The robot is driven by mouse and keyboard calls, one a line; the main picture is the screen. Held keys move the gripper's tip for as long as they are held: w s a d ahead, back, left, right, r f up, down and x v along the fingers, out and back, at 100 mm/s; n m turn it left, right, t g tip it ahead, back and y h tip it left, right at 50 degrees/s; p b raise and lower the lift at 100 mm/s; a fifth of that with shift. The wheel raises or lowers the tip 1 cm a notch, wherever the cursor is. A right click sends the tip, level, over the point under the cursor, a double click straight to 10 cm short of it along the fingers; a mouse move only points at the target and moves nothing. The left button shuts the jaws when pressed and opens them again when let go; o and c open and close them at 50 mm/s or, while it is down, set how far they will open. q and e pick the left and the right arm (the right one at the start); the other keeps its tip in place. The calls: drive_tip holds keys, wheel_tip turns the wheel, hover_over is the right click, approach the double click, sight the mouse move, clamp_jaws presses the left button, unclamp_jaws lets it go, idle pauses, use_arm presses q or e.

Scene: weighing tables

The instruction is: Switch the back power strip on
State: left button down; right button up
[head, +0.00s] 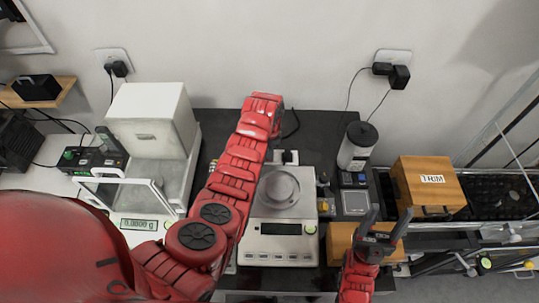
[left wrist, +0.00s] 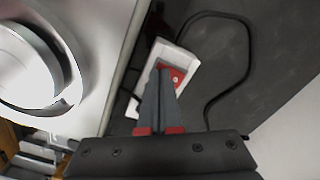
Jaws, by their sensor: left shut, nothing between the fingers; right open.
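The back power strip (left wrist: 150,90) shows in the left wrist view as a small white case with a red switch (left wrist: 177,76) on the dark table top. My left gripper (left wrist: 160,68) is shut and empty, with its fingertips over or against the red switch. I cannot tell whether they touch it, and they hide part of it. Whether the switch is on cannot be read. In the head view my left arm reaches behind the balance and its fingers are hidden. My right gripper (head: 389,214) is open and empty, near the front right of the dark table.
A silver balance (head: 283,242) stands close to my left arm; its round pan (left wrist: 30,65) shows in the wrist view. A black cable (left wrist: 247,50) loops beside the strip. A white-hooded balance (head: 150,105), a grey canister (head: 352,155) and a wooden TRIM box (head: 425,175) stand around.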

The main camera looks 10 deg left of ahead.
use_arm(q)
drive_tip(key=shift+w+r+p, duration=0.15)
drive_tip(key=shift+r+p, duration=0.15)
drive_tip(key=shift+r, duration=1.25)
drive_tip(key=shift+r+p, duration=0.6)
drive_tip(key=shift+r, duration=1.2)
drive_tip(key=shift+s, duration=0.2)
